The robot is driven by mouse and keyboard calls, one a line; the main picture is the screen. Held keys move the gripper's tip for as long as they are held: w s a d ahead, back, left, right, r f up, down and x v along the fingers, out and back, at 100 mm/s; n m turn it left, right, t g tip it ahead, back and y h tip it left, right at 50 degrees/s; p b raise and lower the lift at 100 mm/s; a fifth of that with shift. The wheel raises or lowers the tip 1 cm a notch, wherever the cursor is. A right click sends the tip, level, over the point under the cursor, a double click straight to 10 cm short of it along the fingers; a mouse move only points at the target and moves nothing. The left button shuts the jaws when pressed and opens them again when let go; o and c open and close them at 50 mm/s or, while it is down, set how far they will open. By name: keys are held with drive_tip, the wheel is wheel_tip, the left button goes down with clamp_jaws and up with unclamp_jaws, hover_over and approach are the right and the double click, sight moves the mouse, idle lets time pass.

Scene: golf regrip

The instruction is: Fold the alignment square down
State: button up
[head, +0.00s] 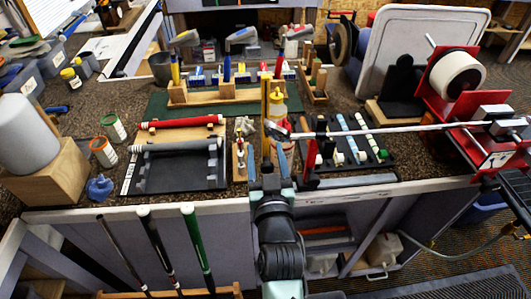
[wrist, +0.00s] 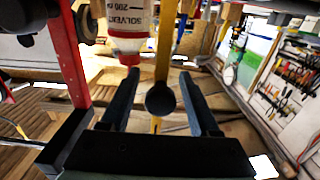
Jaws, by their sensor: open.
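A yellow upright bar (head: 265,103), which looks like the alignment square, stands upright at the bench's front middle. In the wrist view the yellow bar (wrist: 162,62) runs up between my fingers, with a dark round knob or end (wrist: 160,98) in front of it. My gripper (head: 268,150) is open, pointing away from me at the bench edge. In the wrist view its two dark fingers (wrist: 158,88) stand apart on either side of the bar, with gaps showing. I cannot tell how deep the bar sits between them. The bar's lower end is hidden by my gripper.
A club shaft (head: 400,131) lies level from the bar's side to the red vise (head: 492,155) at right. A red post (head: 311,168) stands close right of my gripper. A solvent bottle (wrist: 130,28) stands behind the fingers. A grip rack (head: 176,165) lies at left.

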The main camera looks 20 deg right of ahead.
clamp_jaws()
idle(1.3)
